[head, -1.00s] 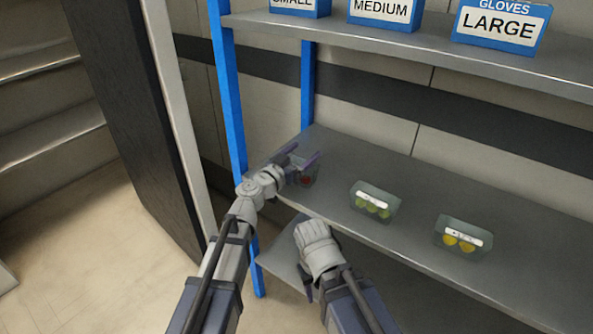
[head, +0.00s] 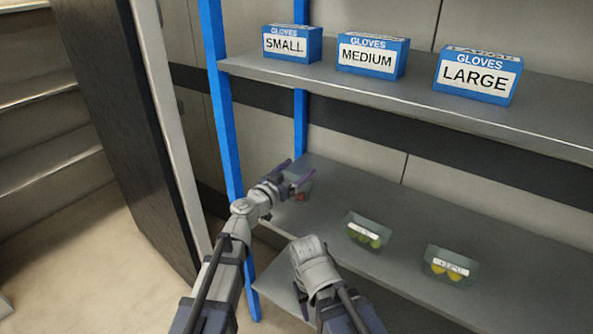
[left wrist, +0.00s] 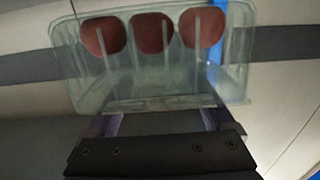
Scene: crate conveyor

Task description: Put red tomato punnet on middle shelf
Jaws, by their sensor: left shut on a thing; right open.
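The red tomato punnet is a clear tray with three red tomatoes, partly hidden behind my left gripper in the head view (head: 303,194). It fills the upper left wrist view (left wrist: 150,80). My left gripper (head: 292,180) is shut on its near side. The punnet is over the left end of the middle shelf (head: 400,204); I cannot tell whether it touches the shelf. My right gripper (head: 303,300) is open and empty at the shelf's front edge, its fingers mostly hidden behind the hand.
A green punnet (head: 366,231) and a yellow punnet (head: 450,266) stand right on the same shelf. Several blue glove boxes (head: 372,55) line the upper shelf (head: 400,92). A blue post (head: 219,110) rises close to my left arm. A lower shelf (head: 275,287) shows below.

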